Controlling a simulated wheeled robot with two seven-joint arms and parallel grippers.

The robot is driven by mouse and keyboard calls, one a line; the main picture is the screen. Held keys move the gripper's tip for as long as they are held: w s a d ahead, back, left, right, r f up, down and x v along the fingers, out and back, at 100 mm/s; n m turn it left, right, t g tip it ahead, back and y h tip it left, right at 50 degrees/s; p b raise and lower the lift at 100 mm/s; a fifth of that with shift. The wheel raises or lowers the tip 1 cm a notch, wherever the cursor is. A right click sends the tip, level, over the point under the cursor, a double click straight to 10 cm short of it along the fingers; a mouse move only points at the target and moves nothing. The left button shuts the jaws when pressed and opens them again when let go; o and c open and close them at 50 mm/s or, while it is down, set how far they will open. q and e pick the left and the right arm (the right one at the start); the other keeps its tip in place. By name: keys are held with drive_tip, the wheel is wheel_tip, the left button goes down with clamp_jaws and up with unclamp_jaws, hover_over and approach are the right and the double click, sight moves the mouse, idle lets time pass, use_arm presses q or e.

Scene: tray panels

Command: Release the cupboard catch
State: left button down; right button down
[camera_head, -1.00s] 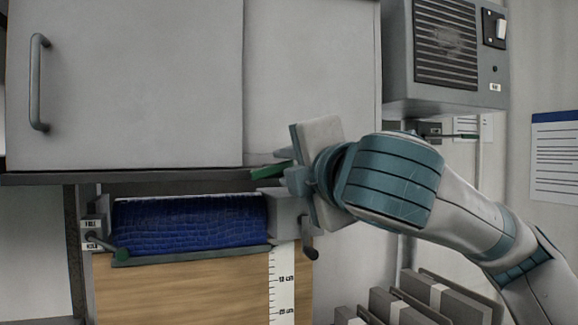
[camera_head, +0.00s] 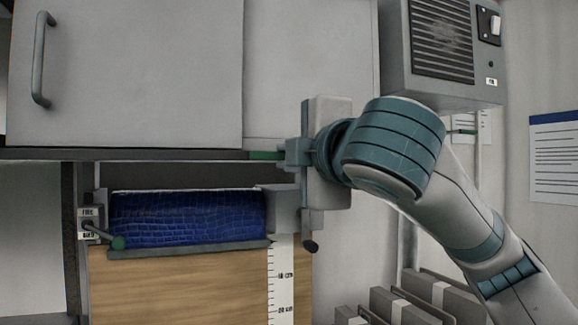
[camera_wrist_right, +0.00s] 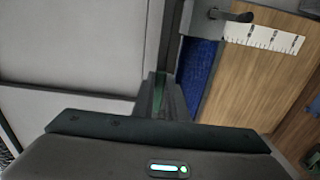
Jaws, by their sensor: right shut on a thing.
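My right gripper (camera_head: 283,155) is at the bottom edge of the grey cupboard (camera_head: 130,75), fingers pointing left. It is shut on a green bar (camera_head: 263,155), apparently the cupboard catch, which lies level along that edge. The bar (camera_wrist_right: 160,92) also shows between the fingers (camera_wrist_right: 158,98) in the right wrist view. The fingers hide its right end and mounting. The cupboard door has a vertical grey handle (camera_head: 41,60) at its left and looks shut. My left gripper is out of view.
Below stands a blue textured panel (camera_head: 188,217) over a wooden board (camera_head: 180,285) with a ruler strip (camera_head: 281,285). A green-knobbed lever (camera_head: 118,242) is at left, a dark-knobbed lever (camera_head: 310,247) close below my gripper. A vented box (camera_head: 445,45) hangs upper right.

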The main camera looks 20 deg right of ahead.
drive_tip(key=c, duration=1.8)
unclamp_jaws()
drive_tip(key=shift+o, duration=0.2)
